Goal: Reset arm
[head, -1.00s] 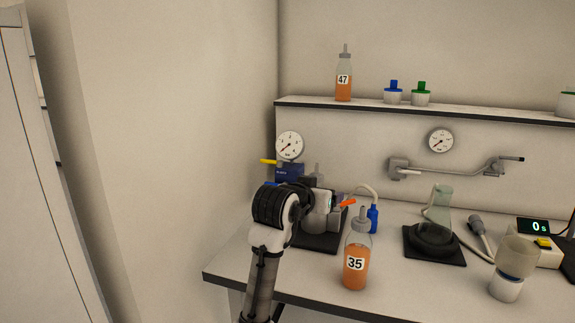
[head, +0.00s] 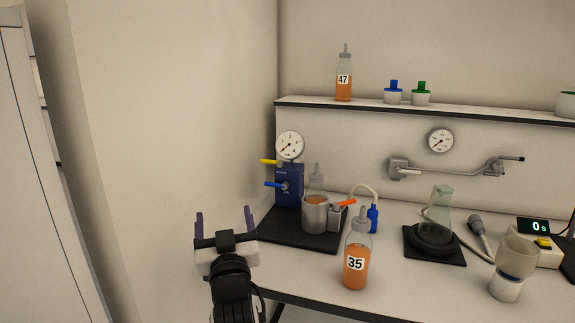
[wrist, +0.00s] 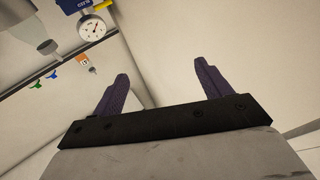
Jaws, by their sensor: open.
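My gripper (head: 224,225) is raised in front of the bench's left end in the head view, its two dark purple fingers pointing up. The fingers are wide apart with nothing between them. The wrist view also shows the open gripper (wrist: 162,85), with bare wall beyond the fingers. The bottle labelled 35 (head: 355,268), holding orange liquid, stands upright on the bench to the right of my gripper, apart from it. The bottle labelled 47 (head: 344,80) stands on the shelf.
A metal cup (head: 316,213) with orange content sits by a blue device (head: 289,186) on a black mat (head: 275,232). A flask (head: 441,205), a timer (head: 534,248) and a white-based cup (head: 506,289) stand to the right. The left wall (head: 160,130) is bare.

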